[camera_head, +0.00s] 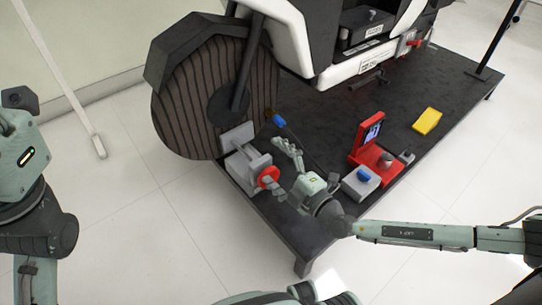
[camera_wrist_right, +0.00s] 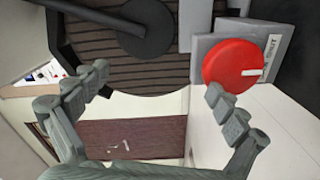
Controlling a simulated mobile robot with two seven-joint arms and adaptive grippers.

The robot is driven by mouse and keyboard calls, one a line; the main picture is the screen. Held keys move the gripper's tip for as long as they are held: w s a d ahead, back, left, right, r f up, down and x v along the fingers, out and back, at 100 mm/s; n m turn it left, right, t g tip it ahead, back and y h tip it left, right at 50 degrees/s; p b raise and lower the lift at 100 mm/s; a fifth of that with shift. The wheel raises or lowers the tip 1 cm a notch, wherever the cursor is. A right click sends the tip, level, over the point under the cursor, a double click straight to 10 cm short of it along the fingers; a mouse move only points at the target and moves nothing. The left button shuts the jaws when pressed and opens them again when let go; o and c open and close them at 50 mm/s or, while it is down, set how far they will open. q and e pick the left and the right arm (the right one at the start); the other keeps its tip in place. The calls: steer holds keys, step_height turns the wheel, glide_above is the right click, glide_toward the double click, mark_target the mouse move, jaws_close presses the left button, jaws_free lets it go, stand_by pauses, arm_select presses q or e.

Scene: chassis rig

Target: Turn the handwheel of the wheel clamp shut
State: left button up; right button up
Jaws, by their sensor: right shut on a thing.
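The grey wheel clamp (camera_head: 240,160) stands beside the big dark wheel at the near left edge of the black platform. Its red handwheel (camera_head: 267,175) faces toward me. In the right wrist view the handwheel (camera_wrist_right: 232,62) has a pale mark on its right, by a plate lettered "SHUT" (camera_wrist_right: 272,48). My right gripper (camera_head: 283,168) is at the handwheel, with one finger at its rim and the other off to the side. The fingers look spread; I take the hold to be on the handwheel. My left arm shows at the left, its gripper out of view.
A large dark ribbed wheel (camera_head: 185,105) stands behind the clamp. On the black platform (camera_head: 330,110) are a red stand with a screen (camera_head: 368,135), a grey box with a blue knob (camera_head: 361,182) and a yellow block (camera_head: 427,120).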

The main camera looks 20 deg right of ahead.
steer(key=v, duration=0.8)
steer(key=shift+s+d+f, duration=0.2)
steer(key=shift+s, duration=0.1)
stand_by(0.3)
stand_by(0.6)
